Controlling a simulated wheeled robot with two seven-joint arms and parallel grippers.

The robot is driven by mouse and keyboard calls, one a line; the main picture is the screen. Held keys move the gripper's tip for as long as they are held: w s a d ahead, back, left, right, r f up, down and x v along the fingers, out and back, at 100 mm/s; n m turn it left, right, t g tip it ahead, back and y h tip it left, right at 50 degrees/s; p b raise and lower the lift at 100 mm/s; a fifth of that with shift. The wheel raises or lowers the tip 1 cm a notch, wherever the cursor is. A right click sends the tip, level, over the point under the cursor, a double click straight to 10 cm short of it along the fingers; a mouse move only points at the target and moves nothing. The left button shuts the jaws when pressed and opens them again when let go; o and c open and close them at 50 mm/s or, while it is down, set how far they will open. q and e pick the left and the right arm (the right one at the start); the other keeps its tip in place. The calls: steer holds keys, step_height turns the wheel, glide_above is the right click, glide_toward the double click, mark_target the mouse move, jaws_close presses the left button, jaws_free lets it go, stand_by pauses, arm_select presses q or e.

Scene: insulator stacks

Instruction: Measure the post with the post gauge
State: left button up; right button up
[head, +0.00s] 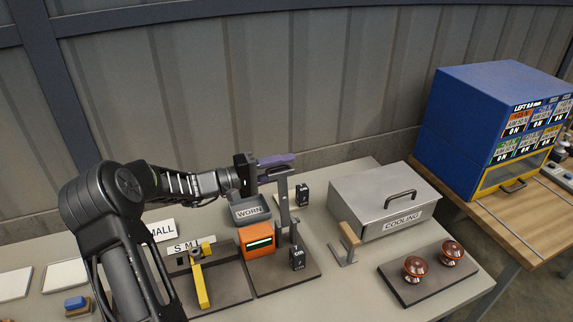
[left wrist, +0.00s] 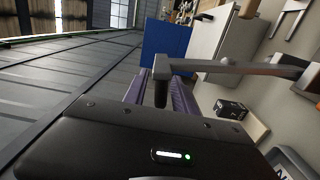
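A gauge-like stand with an orange box and a lit display (head: 258,240) sits on a dark base. A grey upright (head: 284,208) rises beside the box, with a short arm at its top. My left gripper (head: 277,160), with purple fingers, is at the upright's top. In the left wrist view, a grey bar (left wrist: 235,67) ends in a dark peg (left wrist: 160,88) between the two fingers. I cannot tell whether the fingers press on it. I cannot tell which piece is the post. My right gripper is not in view.
A yellow-handled tool (head: 202,287) lies by an S M L sign (head: 190,245). A grey WORN tray (head: 250,212) stands behind the orange box. A metal COOLING box (head: 385,195) and two red-brown insulators (head: 415,268) are at the right. A blue cabinet (head: 480,125) stands farther right.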

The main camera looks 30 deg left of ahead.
arm_select(q)
steer(key=shift+w+d, duration=0.25)
steer(key=shift+w, duration=0.05)
steer(key=shift+c, duration=0.5)
steer(key=c, duration=0.6)
jaws_close()
steer(key=shift+s+f, duration=0.1)
steer(key=shift+f, duration=0.1)
